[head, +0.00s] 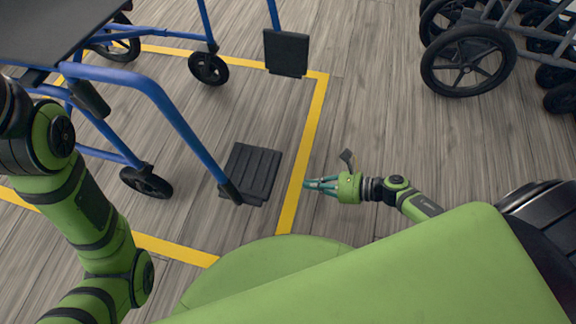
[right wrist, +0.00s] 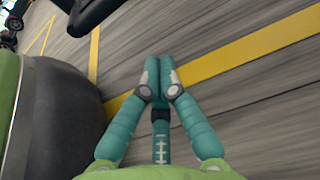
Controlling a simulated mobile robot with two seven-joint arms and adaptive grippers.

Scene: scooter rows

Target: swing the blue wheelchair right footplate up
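The blue wheelchair (head: 165,105) stands at the left in the head view, facing right. Its near footplate (head: 252,170), on the wheelchair's right side, lies flat and low at the end of a blue tube. The far footplate (head: 286,53) looks upright. My right gripper (head: 312,185) is low over the floor, just right of the near footplate and apart from it, pointing left. In the right wrist view its fingers (right wrist: 159,75) are together with nothing visible between them. My left arm comes in at the left; its gripper is out of view.
A yellow floor line (head: 307,135) runs between the near footplate and my right gripper. Grey-framed wheeled chairs or carts (head: 467,62) stand at the upper right. The wooden floor (head: 385,110) between them and the wheelchair is clear.

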